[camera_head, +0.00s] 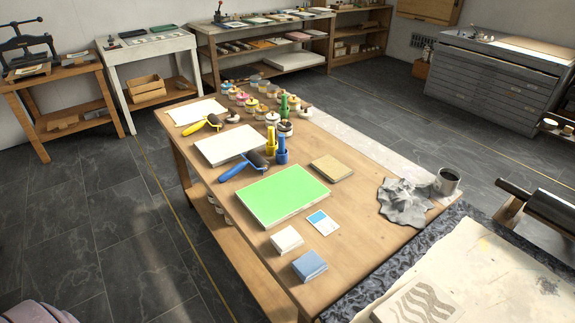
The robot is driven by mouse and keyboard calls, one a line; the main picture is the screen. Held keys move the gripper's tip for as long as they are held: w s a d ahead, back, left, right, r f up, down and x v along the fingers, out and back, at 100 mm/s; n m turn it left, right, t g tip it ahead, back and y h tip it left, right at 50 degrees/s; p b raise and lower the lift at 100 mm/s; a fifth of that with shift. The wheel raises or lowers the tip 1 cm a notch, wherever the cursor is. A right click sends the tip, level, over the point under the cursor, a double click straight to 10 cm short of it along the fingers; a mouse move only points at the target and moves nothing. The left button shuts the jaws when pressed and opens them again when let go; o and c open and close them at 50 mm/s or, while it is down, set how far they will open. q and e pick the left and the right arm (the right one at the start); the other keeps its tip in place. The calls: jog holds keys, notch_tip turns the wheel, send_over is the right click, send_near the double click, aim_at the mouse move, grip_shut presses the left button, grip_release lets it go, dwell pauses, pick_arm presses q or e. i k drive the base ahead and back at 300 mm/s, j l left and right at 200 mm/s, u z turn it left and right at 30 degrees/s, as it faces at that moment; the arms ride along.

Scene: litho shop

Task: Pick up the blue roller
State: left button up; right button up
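The blue roller (237,169) lies on the wooden table (275,257), towards its left edge. Its blue handle points to the lower left and its dark roller head points to the upper right. It lies between a white slab (228,143) and a green-topped slab (282,195), and its head is close to a blue bottle-like tool (281,153). I cannot tell whether the head touches the white slab. A yellow roller (203,124) lies further back. Neither of my grippers shows in the view.
Many small jars (262,111) crowd the table's back. A crumpled grey cloth (404,203) and a grey can (447,181) are at the right. A blue stack (309,265) sits near the front. A second work surface (490,270) adjoins at lower right.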

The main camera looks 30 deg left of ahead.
aim_at(236, 169)
jog(key=i+j+z, duration=0.1)
jog(key=j+z, duration=0.35)
jog(key=j, duration=0.2)
jog(key=j+z, duration=0.4)
jog(key=j, duration=0.3)
jog(key=k+j+z, duration=0.15)
jog(key=j+z, duration=0.3)
jog(key=j, duration=0.2)
